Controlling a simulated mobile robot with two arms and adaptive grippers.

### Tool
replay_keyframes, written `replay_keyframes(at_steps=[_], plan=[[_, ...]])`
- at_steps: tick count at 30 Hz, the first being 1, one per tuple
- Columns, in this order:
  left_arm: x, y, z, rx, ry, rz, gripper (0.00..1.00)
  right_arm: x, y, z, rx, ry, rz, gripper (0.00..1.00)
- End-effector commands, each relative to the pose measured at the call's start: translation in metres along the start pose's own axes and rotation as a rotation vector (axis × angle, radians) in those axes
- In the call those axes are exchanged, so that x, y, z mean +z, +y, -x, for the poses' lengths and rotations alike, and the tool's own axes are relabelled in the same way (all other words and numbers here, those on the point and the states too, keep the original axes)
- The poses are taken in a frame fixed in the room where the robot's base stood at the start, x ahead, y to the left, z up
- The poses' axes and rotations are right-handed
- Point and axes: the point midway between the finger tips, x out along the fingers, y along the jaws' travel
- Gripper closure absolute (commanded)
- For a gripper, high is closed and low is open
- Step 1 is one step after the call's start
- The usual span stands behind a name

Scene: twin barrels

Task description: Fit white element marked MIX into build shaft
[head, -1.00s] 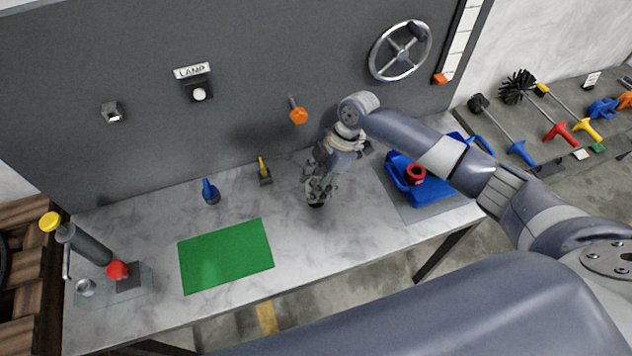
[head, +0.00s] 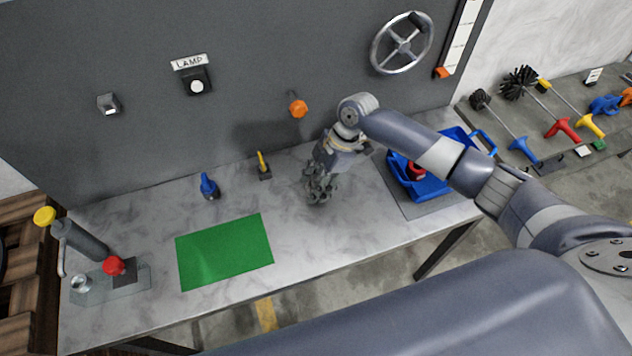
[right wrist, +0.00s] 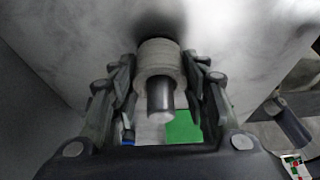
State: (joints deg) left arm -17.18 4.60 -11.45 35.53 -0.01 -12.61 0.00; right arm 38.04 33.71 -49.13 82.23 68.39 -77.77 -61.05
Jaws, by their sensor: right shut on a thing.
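My right gripper (head: 320,192) points down over the marble bench, right of the green mat. In the right wrist view its fingers (right wrist: 160,85) are shut on a pale, ring-like element (right wrist: 159,60). A dark grey cylindrical core (right wrist: 160,97) sticks out of the element toward the camera; I cannot tell whether it is part of it or a separate shaft. No MIX mark is legible. A dark shadow lies on the pale surface just beyond the element. In the head view the fingers hide the held thing. My left gripper is not in view.
A green mat (head: 225,252) lies left of the gripper. A blue bottle-like item (head: 209,187) and yellow-handled tool (head: 263,166) stand behind it. A blue tray (head: 437,187) with a red ring (head: 414,171) is at right. A grey cylinder fixture (head: 85,242) stands far left.

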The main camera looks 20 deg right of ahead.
Motion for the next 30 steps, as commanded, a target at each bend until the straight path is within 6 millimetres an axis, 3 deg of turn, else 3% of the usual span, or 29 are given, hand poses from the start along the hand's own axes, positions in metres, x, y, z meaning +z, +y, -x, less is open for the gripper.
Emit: replay_keyframes(at_steps=[11,12,15,25,30], plan=[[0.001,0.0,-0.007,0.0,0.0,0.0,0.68,0.003,0.001,-0.008,0.002,0.002,0.001,0.99],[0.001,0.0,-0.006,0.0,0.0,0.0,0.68,0.003,0.001,-0.008,0.002,0.002,0.001,0.53],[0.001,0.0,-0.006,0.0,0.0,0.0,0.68,0.003,0.001,-0.008,0.002,0.002,0.001,0.35],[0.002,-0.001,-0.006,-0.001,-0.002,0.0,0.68,0.004,-0.001,-0.008,-0.001,-0.001,-0.001,0.35],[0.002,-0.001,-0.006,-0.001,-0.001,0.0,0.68,0.004,0.001,0.008,0.003,-0.001,-0.001,0.35]])
